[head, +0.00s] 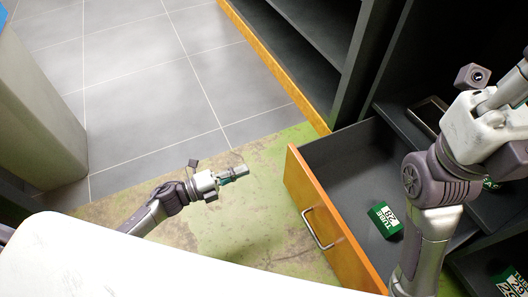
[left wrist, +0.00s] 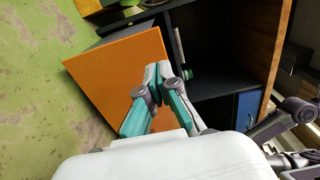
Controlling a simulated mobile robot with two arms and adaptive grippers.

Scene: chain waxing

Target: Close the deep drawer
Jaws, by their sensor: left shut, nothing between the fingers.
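The deep drawer (head: 318,212) stands pulled out, with an orange front and a metal bar handle (head: 318,229). My left gripper (head: 241,172) is shut and empty, to the left of the drawer front and apart from it. In the left wrist view, its teal fingers (left wrist: 158,72) are together in front of an orange panel (left wrist: 115,75), which looks like the drawer front; no handle shows there. My right arm reaches across the drawer's right side. My right gripper (head: 510,88) is cut off by the picture's right edge, so its fingertips are hidden.
A green box marked TUBE 28 (head: 385,220) lies inside the drawer. Dark shelves with an orange edge (head: 275,62) stand behind it. Another green box (head: 510,283) is at the lower right. The tiled floor (head: 140,75) at the left is clear.

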